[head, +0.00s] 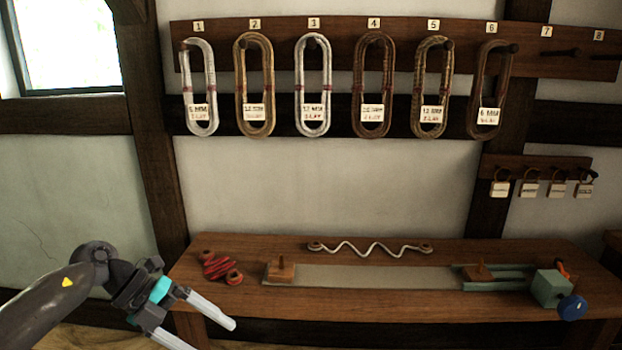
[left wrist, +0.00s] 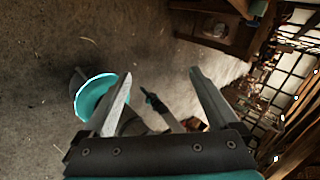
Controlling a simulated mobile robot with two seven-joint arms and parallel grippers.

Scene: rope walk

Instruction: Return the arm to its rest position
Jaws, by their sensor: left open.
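My left arm (head: 48,305) comes in from the lower left in the head view. Its gripper (head: 212,336) is open and empty, with its fingers pointing down and right, in front of the bench's left end. In the left wrist view the two fingers (left wrist: 160,76) stand well apart with nothing held between them. Behind them are grey floor and a teal-rimmed dark part. My right gripper does not show clearly in either view.
A wooden bench (head: 370,296) carries a red-wound piece (head: 220,267), a wavy pale rope (head: 370,250) and a green block with a blue knob (head: 572,307). Several rope coils (head: 313,85) hang on a numbered peg rail (head: 210,32). Small tags (head: 528,189) hang at right. Pegs 7 and 8 are bare.

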